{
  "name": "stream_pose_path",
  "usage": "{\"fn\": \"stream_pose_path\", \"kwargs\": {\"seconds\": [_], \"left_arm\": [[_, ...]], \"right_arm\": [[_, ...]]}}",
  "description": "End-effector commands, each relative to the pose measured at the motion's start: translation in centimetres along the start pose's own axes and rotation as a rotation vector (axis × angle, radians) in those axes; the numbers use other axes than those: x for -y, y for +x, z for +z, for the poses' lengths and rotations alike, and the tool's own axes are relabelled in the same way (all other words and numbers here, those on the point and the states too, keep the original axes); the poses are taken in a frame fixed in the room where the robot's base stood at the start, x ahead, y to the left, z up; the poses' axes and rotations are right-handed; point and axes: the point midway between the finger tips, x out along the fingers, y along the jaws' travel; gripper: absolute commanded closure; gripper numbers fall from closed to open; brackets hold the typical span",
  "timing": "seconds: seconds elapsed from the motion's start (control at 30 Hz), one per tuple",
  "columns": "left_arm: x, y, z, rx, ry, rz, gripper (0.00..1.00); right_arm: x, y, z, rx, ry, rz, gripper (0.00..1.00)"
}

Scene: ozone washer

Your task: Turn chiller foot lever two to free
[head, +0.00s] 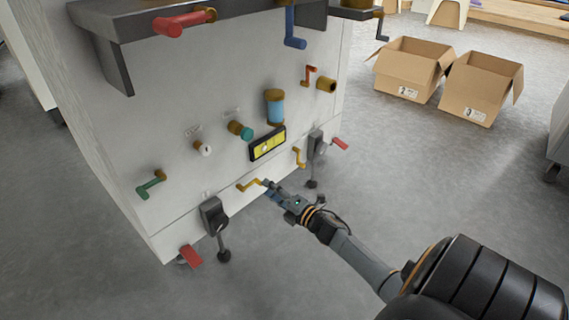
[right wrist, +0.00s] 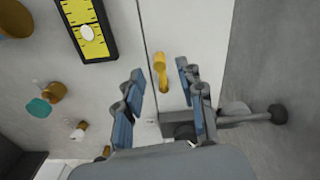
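A yellow crank-shaped lever (head: 248,185) sticks out low on the white machine's front. A second yellow lever (head: 299,157) sits further right. I see no label telling which one is lever two. My right gripper (head: 267,185) is just right of the first lever, close to the panel. In the right wrist view my right gripper (right wrist: 160,75) is open, and the yellow lever (right wrist: 160,70) shows between its two blue-padded fingertips. I see no clear contact; the depth gap is hard to judge. My left gripper is not in view.
Grey brackets with black-ball rods stand left (head: 213,215) and right (head: 316,147), with red pedals (head: 190,256) beside. Above are a yellow gauge (head: 267,144), a green knob (head: 240,130) and a green crank (head: 150,185). Open cardboard boxes (head: 410,70) stand back right.

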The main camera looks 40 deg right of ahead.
Motion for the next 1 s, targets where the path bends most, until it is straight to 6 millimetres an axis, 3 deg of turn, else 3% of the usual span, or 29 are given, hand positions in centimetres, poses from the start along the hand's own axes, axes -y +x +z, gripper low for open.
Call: {"fn": "stream_pose_path", "kwargs": {"seconds": [0.2,0.4,1.0], "left_arm": [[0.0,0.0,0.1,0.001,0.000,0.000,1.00],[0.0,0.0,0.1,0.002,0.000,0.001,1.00],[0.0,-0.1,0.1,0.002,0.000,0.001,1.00]], "right_arm": [[0.0,-4.4,-0.1,-0.002,-0.001,-0.001,0.61],[0.0,-6.5,-0.1,-0.002,-0.001,0.000,0.61],[0.0,-6.8,-0.1,-0.001,-0.001,0.001,0.61]]}}
